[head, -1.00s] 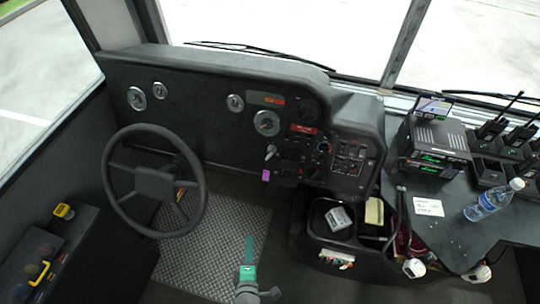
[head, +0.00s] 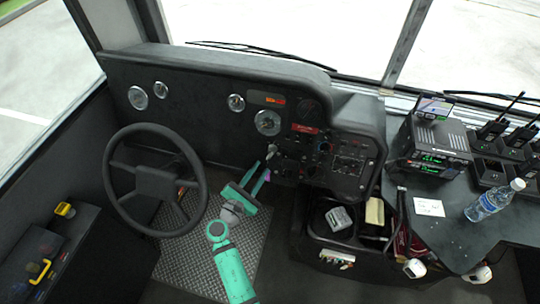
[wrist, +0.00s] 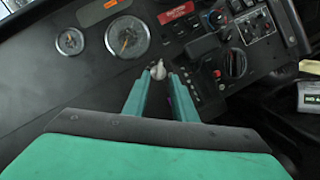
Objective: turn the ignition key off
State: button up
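The ignition key (wrist: 158,70) shows as a small pale knob on the dark dashboard panel in the wrist view; it also shows in the head view (head: 271,149). A purple tag (head: 267,178) hangs below it, partly hidden by a finger. My green gripper (head: 261,169) is open, its two fingers apart and pointing at the panel. In the wrist view my gripper (wrist: 155,77) has the key at the gap between its fingertips. I see no finger touching the key, but contact is hard to judge.
The steering wheel (head: 155,182) stands close to the left of my arm. A radio (head: 434,140) and a water bottle (head: 488,200) are on the right counter.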

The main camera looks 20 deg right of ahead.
aim_at(271, 153)
jog(key=x, duration=0.7)
jog(key=shift+x, duration=0.8)
jog(key=shift+w+a, duration=0.1)
jog(key=shift+w, duration=0.05)
jog(key=c, duration=0.6)
grip_shut()
